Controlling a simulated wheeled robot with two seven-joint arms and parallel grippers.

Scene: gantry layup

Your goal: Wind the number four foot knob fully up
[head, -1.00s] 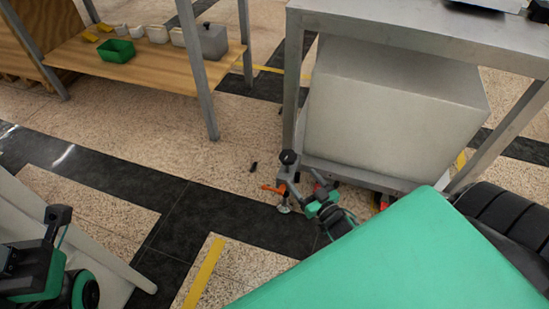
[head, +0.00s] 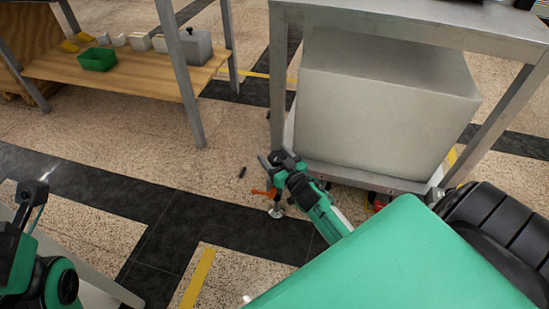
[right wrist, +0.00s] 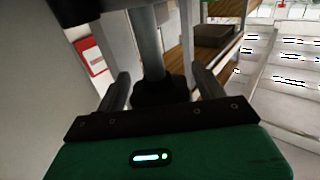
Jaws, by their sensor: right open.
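The black foot knob (right wrist: 160,92) shows in the right wrist view at the end of a grey metal stem (right wrist: 150,45). My right gripper (right wrist: 160,88) is open, with one finger on each side of the knob; I cannot tell whether they touch it. In the head view my right gripper (head: 275,160) is at the stand's front left corner and mostly hides the knob. Below it are an orange lever (head: 262,193) and a silver foot pad (head: 276,212) near the floor. No number is readable. My left gripper (head: 32,192) is at the left edge, away from the foot.
A large pale block (head: 385,110) rests low inside the grey metal stand (head: 277,80). A wooden shelf (head: 130,80) with a green bin (head: 97,60) stands at the back left. Floor left of the foot is clear.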

